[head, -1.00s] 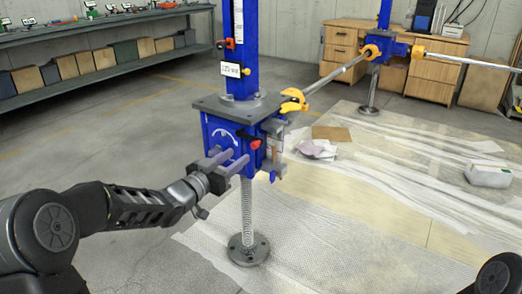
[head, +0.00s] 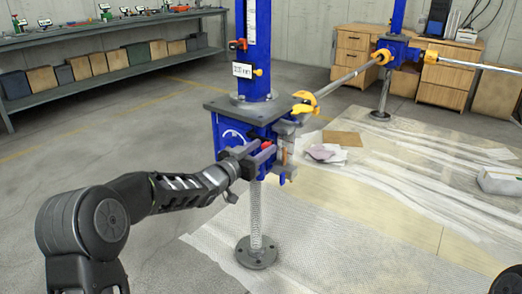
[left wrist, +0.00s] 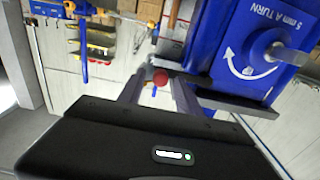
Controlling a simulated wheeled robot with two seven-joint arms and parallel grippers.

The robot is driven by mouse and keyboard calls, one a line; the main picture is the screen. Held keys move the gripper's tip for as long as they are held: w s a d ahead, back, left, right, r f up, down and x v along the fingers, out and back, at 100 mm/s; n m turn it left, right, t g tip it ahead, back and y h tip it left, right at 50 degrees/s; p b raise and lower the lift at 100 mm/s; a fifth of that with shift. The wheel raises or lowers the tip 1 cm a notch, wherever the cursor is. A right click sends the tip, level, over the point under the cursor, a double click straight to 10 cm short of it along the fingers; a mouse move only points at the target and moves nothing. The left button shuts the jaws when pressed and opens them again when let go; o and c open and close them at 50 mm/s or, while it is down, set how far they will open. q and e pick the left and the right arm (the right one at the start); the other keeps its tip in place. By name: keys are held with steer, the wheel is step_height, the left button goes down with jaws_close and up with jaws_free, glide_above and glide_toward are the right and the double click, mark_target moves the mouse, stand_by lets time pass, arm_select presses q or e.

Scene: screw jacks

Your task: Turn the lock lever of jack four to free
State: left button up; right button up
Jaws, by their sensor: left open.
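A blue screw jack (head: 231,133) stands on a grey screw with a round foot; its number is not readable. Its lock lever ends in a red knob (head: 267,145), partly hidden in the head view by my left gripper (head: 264,156). In the left wrist view, the red knob (left wrist: 160,77) lies between the tips of my left gripper (left wrist: 158,88). The jaws are apart, one on each side of the knob; I cannot tell whether they touch it. The blue housing (left wrist: 225,60) with a turn arrow is close on the right. My right gripper is not in view.
A yellow coupling (head: 304,102) and a grey shaft (head: 345,80) run from this jack to a second blue jack (head: 396,50) behind. A small red knob (head: 238,45) sits higher on the column. Plastic sheeting (head: 350,215) covers the floor at right. The shelf (head: 110,70) is far off.

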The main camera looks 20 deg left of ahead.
arm_select(q)
steer(key=shift+c, duration=0.3)
jaws_close()
stand_by(1.1)
